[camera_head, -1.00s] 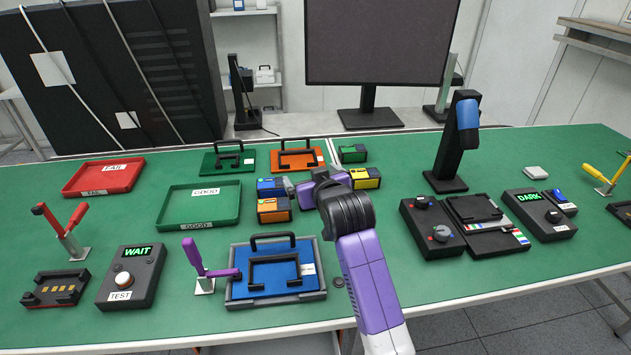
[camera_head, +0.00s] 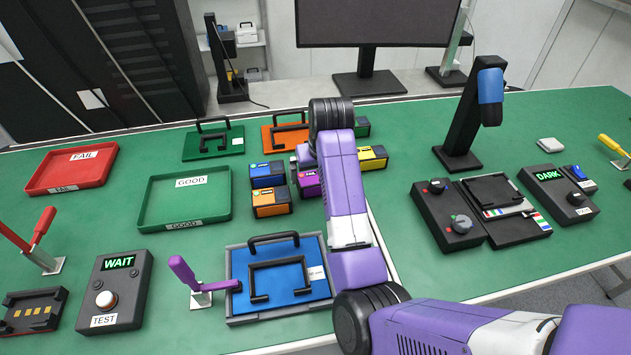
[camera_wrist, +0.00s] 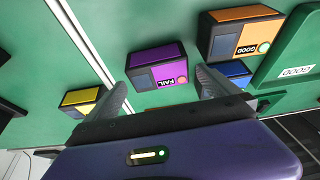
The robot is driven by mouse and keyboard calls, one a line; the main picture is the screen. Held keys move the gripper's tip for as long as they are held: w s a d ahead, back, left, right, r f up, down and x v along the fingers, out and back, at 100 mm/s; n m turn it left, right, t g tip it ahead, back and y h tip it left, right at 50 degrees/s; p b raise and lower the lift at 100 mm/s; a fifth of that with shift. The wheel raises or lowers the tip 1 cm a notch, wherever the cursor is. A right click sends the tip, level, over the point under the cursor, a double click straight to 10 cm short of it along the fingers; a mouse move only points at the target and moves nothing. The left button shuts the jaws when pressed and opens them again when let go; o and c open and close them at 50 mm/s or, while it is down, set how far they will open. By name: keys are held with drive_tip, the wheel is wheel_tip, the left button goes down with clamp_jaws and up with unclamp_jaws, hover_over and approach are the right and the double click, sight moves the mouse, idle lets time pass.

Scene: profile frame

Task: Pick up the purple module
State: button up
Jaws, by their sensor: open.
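The purple module (camera_head: 309,184) sits on the green table among other modules, partly hidden behind my arm in the head view. In the wrist view the purple module (camera_wrist: 158,66) shows a grey-blue panel, a FAIL label and a red-pink dot. My gripper (camera_wrist: 160,88) is open and empty, with its two fingers apart on either side of the purple module's near edge in that picture. In the head view my arm hides most of the gripper. I cannot tell how high the fingers are above the table.
Close by are an orange module (camera_head: 271,203), a blue module (camera_head: 267,174) and a yellow module (camera_head: 373,158). In the wrist view the orange module (camera_wrist: 240,34) and blue module (camera_wrist: 236,72) lie near the right finger, the yellow module (camera_wrist: 85,101) by the left. The GOOD tray (camera_head: 184,210) stands left.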

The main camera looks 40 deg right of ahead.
sight(316, 178)
drive_tip(key=shift+p+x, duration=0.5)
drive_tip(key=shift+x, duration=2.15)
drive_tip(key=shift+d, duration=0.1)
drive_tip(key=c, duration=1.3)
drive_tip(key=shift+r, duration=0.1)
wheel_tip(316, 178, up, 20)
